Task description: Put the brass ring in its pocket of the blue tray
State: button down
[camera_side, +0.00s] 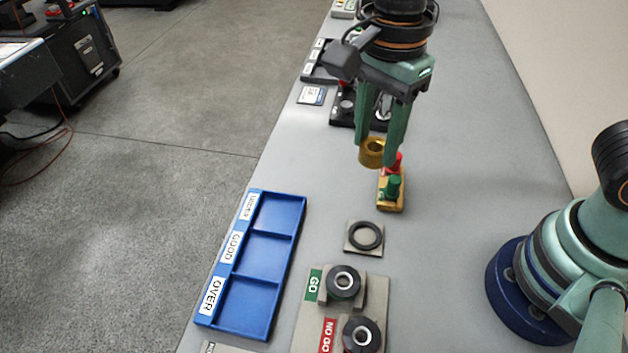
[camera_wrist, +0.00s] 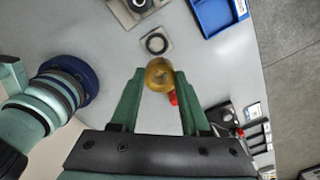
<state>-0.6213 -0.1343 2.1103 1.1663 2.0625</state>
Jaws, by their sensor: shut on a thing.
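The brass ring (camera_side: 374,152) is between the fingertips of my gripper (camera_side: 378,158), held above the grey bench in the side view. In the wrist view the brass ring (camera_wrist: 159,75) sits between the two green fingers of my gripper (camera_wrist: 159,80), which is shut on it. The blue tray (camera_side: 291,243) lies at the left edge of the bench, nearer the camera than the ring. It has three empty pockets in a row, labelled UNDER, GOOD and OVER. Only a corner of the blue tray (camera_wrist: 216,20) shows in the wrist view.
A brass block with a red and a green knob (camera_side: 391,190) stands just below and beside the ring. A square plate with a dark ring (camera_side: 365,237) lies right of the tray. GO (camera_side: 343,285) and NO GO (camera_side: 360,335) gauges stand nearer the camera. Dark fixtures (camera_side: 345,108) lie behind.

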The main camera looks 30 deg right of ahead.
jog(key=w+a+f, duration=0.2)
jog(key=a+f, duration=0.4)
jog(key=a, duration=0.1)
jog(key=w+a+f, duration=0.3)
jog(key=a+f, duration=0.3)
jog(key=a, duration=0.2)
jog(key=shift+s+d+f, duration=0.1)
jog(key=shift+f, duration=1.4)
jog(key=shift+s+f, duration=0.1)
jog(key=shift+f, duration=1.35)
jog(key=shift+f, duration=0.65)
jog(key=shift+c, duration=1.5)
grip_release()
jog(key=o, duration=0.3)
